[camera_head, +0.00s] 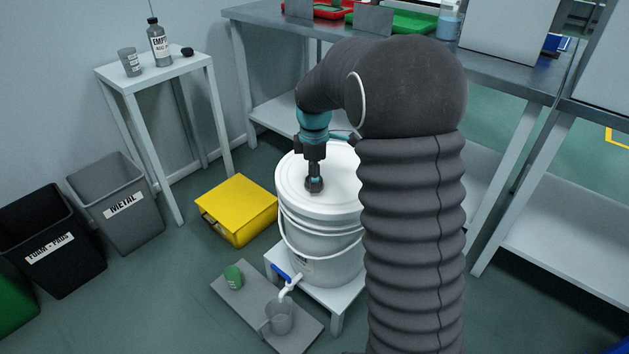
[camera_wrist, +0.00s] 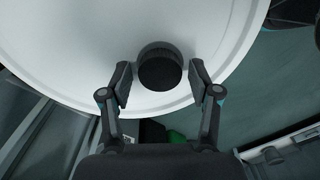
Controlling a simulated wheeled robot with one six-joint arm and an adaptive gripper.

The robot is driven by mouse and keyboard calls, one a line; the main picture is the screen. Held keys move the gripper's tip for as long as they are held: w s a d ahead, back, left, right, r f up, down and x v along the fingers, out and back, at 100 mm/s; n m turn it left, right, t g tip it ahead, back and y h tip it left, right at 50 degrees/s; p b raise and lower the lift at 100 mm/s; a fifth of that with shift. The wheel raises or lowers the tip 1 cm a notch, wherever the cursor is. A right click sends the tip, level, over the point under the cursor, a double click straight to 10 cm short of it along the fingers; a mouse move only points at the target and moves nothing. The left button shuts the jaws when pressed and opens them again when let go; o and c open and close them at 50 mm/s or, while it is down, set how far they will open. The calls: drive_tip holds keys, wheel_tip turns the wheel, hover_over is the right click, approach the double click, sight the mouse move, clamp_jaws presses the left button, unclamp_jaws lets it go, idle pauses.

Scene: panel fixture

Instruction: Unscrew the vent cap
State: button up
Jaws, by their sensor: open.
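The vent cap (camera_wrist: 160,70) is a round black cap on the white lid of the bucket (camera_head: 325,240). In the wrist view it sits on the lid (camera_wrist: 60,50), between my two fingers. My gripper (camera_wrist: 160,84) is open, with one finger on each side of the cap and a small gap showing on both sides. In the head view my gripper (camera_head: 314,187) points down at the lid, and the cap is mostly hidden by it. Whether the cap is loose on its thread cannot be told.
The bucket stands on a low white stand (camera_head: 343,303). Its tap with a blue handle (camera_head: 281,272) is above a grey jug (camera_head: 279,317). A green cup (camera_head: 233,277) and yellow box (camera_head: 238,208) are to the left. A workbench (camera_head: 490,69) stands behind.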

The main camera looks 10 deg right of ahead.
drive_tip(key=m, duration=0.7)
idle(0.3)
drive_tip(key=c, duration=1.1)
drive_tip(key=n, duration=0.3)
drive_tip(key=shift+n, duration=0.3)
drive_tip(key=n, duration=0.2)
drive_tip(key=shift+n, duration=0.7)
